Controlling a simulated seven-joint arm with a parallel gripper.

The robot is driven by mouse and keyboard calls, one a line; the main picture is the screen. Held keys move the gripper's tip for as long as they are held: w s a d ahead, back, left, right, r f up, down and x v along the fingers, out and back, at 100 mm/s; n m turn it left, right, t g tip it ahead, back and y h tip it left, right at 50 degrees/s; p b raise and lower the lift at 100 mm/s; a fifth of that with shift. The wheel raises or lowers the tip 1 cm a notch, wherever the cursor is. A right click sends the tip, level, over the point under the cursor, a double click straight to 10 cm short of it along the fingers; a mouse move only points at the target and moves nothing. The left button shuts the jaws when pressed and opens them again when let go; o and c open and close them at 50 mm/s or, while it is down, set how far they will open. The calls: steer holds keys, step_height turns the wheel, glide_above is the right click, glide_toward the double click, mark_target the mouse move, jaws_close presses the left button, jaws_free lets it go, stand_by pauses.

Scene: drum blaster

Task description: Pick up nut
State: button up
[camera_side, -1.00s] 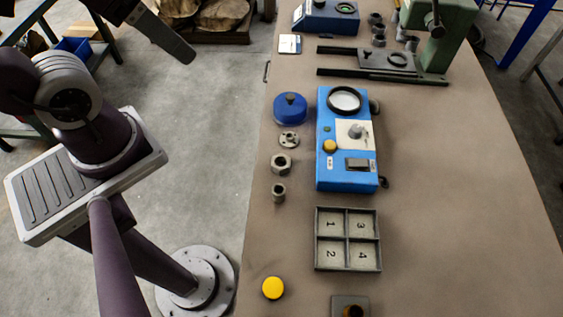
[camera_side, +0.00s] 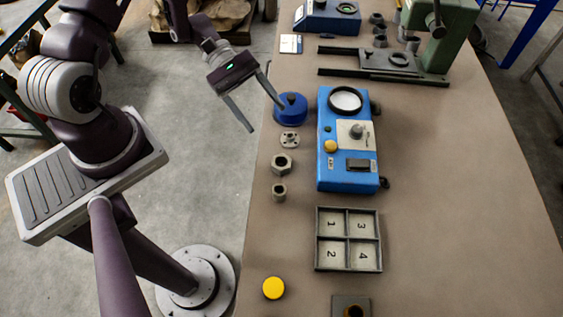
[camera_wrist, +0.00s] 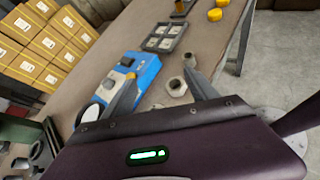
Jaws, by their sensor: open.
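The nut (camera_side: 281,163) is a grey hexagonal piece with a hole, lying flat near the left edge of the bench in the side view. In the wrist view the nut (camera_wrist: 177,87) shows between my two fingers, farther off. My gripper (camera_side: 265,118) is open and empty, above the bench's left edge, up-left of the nut in the side view. Its fingers (camera_wrist: 160,75) also show spread apart in the wrist view, touching nothing that I can make out.
A round flange (camera_side: 290,140) and a small bushing (camera_side: 279,192) lie on either side of the nut. A blue lidded pot (camera_side: 290,108) stands near one finger. A blue control box (camera_side: 347,172) and a numbered tray (camera_side: 319,240) stand to the right. Bare bench lies farther right.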

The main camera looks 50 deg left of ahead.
mark_target(276, 157)
step_height(276, 157, down, 9)
steer(key=s+n+t, duration=0.2)
steer(key=n, duration=0.3)
steer(key=shift+h, duration=0.5)
steer(key=x, duration=0.6)
steer(key=shift+w+d, duration=0.1)
steer(key=shift+d, duration=0.15)
jaws_close()
